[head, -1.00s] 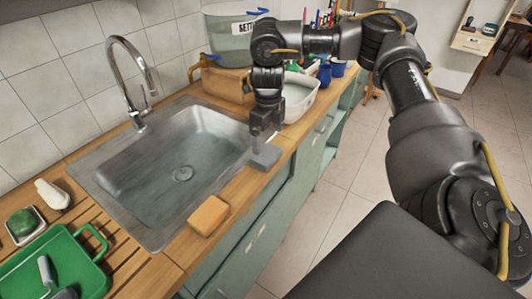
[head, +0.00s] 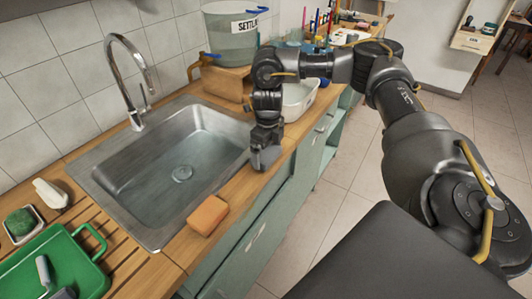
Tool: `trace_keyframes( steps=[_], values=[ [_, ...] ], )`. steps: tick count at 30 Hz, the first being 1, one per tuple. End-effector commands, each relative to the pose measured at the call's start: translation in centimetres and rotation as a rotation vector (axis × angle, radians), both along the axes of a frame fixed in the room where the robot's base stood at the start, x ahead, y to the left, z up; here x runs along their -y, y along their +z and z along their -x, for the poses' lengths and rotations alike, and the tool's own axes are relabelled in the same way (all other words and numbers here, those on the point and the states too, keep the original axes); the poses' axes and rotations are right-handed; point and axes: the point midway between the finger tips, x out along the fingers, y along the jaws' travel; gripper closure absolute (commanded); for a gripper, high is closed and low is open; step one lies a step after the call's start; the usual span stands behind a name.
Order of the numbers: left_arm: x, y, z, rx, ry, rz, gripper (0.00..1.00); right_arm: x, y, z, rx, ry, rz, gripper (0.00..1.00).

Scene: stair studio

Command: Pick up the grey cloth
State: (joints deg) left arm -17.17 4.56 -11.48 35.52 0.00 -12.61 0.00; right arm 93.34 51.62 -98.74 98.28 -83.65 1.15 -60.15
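The grey cloth (head: 271,157) is a small grey shape at the wooden counter's front edge, right of the sink. My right gripper (head: 264,149) points down at it from above, with its fingertips at the cloth. The gripper partly covers the cloth. I cannot tell whether the fingers are closed on it or whether it is clear of the counter. My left gripper is out of view.
The steel sink (head: 180,172) lies left of the gripper. An orange sponge (head: 208,215) sits on the front edge. A white tub (head: 298,98) and a labelled clear container (head: 231,40) stand behind. A green tray (head: 88,275) is at lower left.

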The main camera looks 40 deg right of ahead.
Motion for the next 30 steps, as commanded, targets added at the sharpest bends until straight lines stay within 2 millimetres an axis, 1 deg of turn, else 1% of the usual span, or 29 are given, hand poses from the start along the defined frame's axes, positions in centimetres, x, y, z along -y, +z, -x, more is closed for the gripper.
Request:
trace_keyframes(
  steps=[1,6,13,18,20,23,30],
  values=[
    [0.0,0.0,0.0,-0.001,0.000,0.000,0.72,0.0,0.0,0.0,0.000,0.000,0.000,0.07],
    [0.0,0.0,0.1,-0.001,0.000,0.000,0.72,0.0,0.0,0.0,0.000,0.000,0.000,0.29],
    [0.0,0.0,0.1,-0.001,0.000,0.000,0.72,0.0,0.1,0.0,0.000,0.000,0.000,0.29],
    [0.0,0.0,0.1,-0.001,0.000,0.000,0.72,0.0,0.8,-0.1,0.001,0.001,0.000,0.29],
    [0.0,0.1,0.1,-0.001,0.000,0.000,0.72,0.0,1.5,-0.1,0.003,0.001,0.000,0.29],
    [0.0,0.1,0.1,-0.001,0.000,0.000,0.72,0.0,3.2,-0.2,0.005,0.001,0.000,0.29],
    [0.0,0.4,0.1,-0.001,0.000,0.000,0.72,-4.1,8.7,2.0,0.007,0.009,0.001,0.29]
  ],
)
